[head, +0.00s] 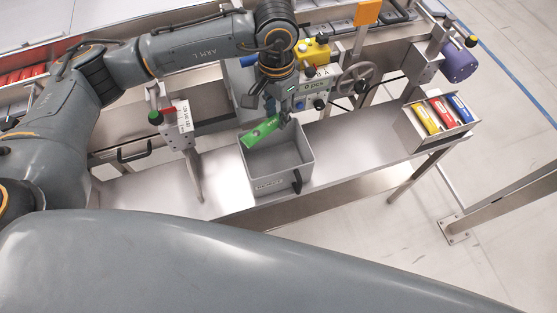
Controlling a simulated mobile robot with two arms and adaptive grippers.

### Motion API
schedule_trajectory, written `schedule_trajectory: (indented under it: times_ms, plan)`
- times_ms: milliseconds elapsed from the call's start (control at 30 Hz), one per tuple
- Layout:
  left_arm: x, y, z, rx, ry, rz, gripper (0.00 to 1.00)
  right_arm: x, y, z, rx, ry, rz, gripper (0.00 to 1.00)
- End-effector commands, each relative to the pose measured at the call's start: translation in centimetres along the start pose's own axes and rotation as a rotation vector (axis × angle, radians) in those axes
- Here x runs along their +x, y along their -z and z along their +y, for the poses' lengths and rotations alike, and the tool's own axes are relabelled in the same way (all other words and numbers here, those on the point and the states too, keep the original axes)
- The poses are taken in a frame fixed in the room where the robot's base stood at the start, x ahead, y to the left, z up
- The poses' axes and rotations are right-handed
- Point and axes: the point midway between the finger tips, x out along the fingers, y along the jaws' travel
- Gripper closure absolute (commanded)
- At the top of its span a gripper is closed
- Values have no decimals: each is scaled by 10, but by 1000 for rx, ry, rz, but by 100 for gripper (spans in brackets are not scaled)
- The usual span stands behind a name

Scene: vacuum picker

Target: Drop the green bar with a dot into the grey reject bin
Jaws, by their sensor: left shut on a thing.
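The green bar (260,132) is held tilted over the open top of the grey reject bin (282,180). A small dark mark shows on the bar, too small to make out well. My left gripper (271,111) points down above the back of the bin and is shut on the bar. The gripper's fingers are small and partly hidden behind its own wrist. The bin stands on the metal bench with a label and a dark handle on its front. My right gripper is not in view.
A tray (439,141) with yellow, red and blue bars stands at the right end of the bench (352,149). A handwheel (354,79) and a counter box (314,88) are behind the bin. A metal post (190,150) stands left of it.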

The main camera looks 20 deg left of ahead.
Motion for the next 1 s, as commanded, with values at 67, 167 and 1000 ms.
schedule_trajectory:
  times_ms: [67, 167, 1000]
  plan:
    - [-12, 13, -1, 55, 10, 3, 98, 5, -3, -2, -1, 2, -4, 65]
    - [-23, 22, -1, 102, 15, 2, 98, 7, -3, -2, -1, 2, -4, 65]
    - [26, 29, -1, 138, 17, -1, 98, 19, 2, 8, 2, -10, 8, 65]
